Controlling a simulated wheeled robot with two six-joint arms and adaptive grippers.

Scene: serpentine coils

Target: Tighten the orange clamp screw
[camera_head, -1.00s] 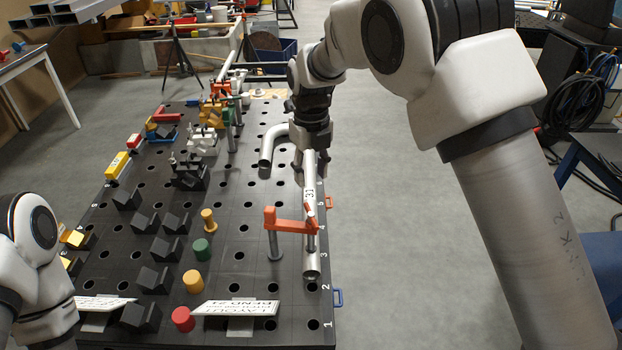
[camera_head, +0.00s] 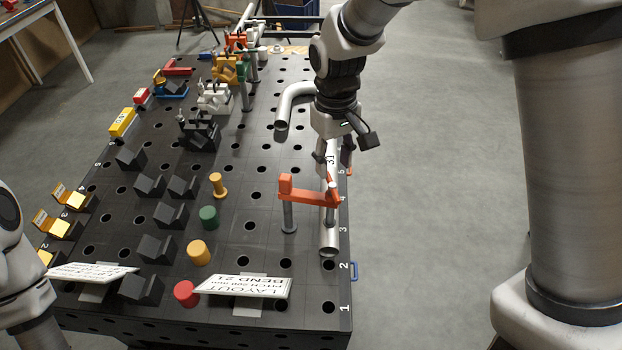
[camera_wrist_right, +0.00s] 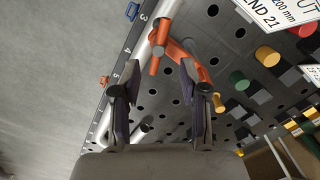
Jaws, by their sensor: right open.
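The orange clamp (camera_head: 308,192) stands on a grey post on the black table, its arm reaching right over a silver tube (camera_head: 328,238). Its screw (camera_head: 331,187), with an orange top, is at the arm's right end, above the tube. In the right wrist view the clamp (camera_wrist_right: 186,58) lies ahead of the fingers, with the screw (camera_wrist_right: 159,45) left of centre over the tube. My right gripper (camera_head: 333,166) is open, behind the clamp and near the tube; between its fingers (camera_wrist_right: 160,92) nothing is held. My left gripper is out of view.
The fixture table (camera_head: 262,232) has many holes and an edge at right. Black V-blocks (camera_head: 170,214), a green cylinder (camera_head: 208,217) and a red one (camera_head: 186,293) stand left of the clamp. A layout sign (camera_head: 243,286) is in front. Open floor lies right.

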